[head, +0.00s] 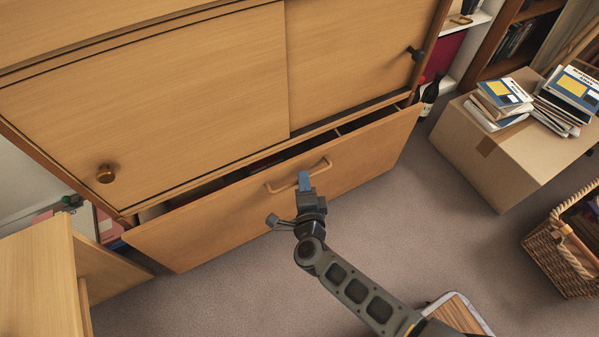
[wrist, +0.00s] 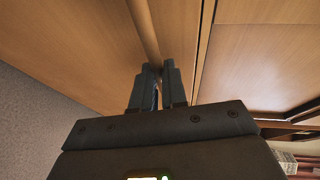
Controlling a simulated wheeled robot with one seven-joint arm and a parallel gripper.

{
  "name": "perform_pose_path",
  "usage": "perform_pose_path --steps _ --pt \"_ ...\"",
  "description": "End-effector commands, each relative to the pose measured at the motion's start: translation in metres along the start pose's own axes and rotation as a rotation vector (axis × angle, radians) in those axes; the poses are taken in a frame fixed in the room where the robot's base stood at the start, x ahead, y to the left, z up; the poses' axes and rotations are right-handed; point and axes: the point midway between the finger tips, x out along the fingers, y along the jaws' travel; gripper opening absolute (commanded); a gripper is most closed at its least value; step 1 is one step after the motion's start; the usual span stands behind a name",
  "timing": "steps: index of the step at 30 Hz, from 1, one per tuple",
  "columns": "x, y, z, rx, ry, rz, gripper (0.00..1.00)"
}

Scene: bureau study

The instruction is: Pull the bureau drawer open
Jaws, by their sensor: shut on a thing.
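The wooden bureau (head: 160,110) fills the upper left of the head view. Its long bottom drawer (head: 215,230) stands partly out, with a dark gap along its top edge showing some of the inside. The drawer's bar handle (head: 277,188) is wooden and sits at the middle of the front. My gripper (head: 304,180) is shut on this handle, its blue fingertips around the bar. In the wrist view the two fingers (wrist: 158,75) close on the pale handle bar (wrist: 145,35). The wrist hides the drawer front just below the grip.
A cardboard box (head: 500,150) with stacked magazines (head: 502,95) stands at the right. A wicker basket (head: 560,255) is at the lower right. A wooden piece of furniture (head: 40,285) is close at the lower left. Carpet (head: 420,230) is clear before the drawer.

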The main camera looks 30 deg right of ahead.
Motion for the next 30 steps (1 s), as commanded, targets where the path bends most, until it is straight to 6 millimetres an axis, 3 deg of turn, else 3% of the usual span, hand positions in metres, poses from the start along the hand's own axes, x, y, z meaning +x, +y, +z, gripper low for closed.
perform_pose_path --steps 18,30 --pt "-0.108 0.025 -0.044 -0.003 -0.001 0.005 0.00" --pt "-0.166 0.038 -0.068 -0.002 -0.001 0.004 0.00"
